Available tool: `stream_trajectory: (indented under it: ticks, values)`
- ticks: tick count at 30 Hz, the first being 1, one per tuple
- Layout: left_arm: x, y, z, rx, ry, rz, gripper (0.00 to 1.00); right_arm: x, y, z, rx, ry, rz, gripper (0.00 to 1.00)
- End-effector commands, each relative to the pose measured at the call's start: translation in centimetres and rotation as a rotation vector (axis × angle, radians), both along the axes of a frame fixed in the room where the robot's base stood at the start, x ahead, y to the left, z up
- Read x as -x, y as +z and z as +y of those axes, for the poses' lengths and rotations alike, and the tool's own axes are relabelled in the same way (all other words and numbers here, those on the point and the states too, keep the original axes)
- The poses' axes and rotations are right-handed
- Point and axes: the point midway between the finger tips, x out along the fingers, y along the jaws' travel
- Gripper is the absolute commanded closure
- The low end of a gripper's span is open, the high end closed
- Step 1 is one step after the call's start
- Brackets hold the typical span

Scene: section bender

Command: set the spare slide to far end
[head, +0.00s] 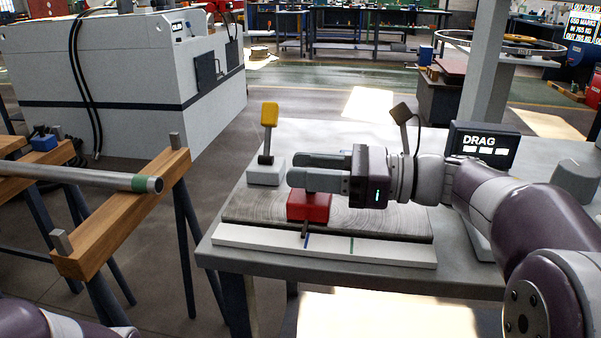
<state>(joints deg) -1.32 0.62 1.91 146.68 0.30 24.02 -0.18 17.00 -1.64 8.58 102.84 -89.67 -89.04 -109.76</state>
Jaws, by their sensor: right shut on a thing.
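The slide appears to be the red block (309,206) on a dark, ribbed plate (375,220) on the grey table. A thin pointer at its front reaches down to a white strip (400,252), close to the blue mark (306,242). A green mark (352,245) lies farther right on the strip. My right gripper (297,178) comes in from the right, with its fingers over the top of the red block, and is shut on it. The fingers hide the block's top and where they grip it. My left gripper is out of view; only part of my left arm shows at lower left.
A yellow-topped lever (268,115) on a white base stands just behind and left of the plate. A DRAG display (482,147) and a grey knob (575,180) sit at the right. A metal tube (80,177) rests on wooden trestles at left.

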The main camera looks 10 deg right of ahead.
Motion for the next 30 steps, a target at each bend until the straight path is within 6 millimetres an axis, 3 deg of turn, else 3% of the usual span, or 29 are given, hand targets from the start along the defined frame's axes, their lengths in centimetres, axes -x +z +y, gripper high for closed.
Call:
stream_trajectory:
  ticks: [2,3,4,14,17,21,30]
  values:
    - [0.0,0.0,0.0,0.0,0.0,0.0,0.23,0.0,0.0,0.0,0.0,0.0,0.0,1.0]
    - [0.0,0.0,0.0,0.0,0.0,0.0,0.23,0.0,0.0,0.0,0.0,0.001,0.0,0.52]
    - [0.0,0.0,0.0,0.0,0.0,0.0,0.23,0.0,0.0,0.0,0.0,0.001,0.0,0.43]
    - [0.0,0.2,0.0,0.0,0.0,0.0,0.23,0.0,0.3,0.1,0.0,0.001,-0.001,0.43]
    - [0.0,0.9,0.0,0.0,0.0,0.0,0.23,0.0,1.6,0.0,0.001,0.001,-0.003,0.43]
    - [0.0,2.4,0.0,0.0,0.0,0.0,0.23,0.0,5.1,0.0,0.002,0.001,-0.006,0.43]
    - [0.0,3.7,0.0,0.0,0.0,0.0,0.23,5.4,9.2,-6.1,0.001,-0.006,-0.003,0.43]
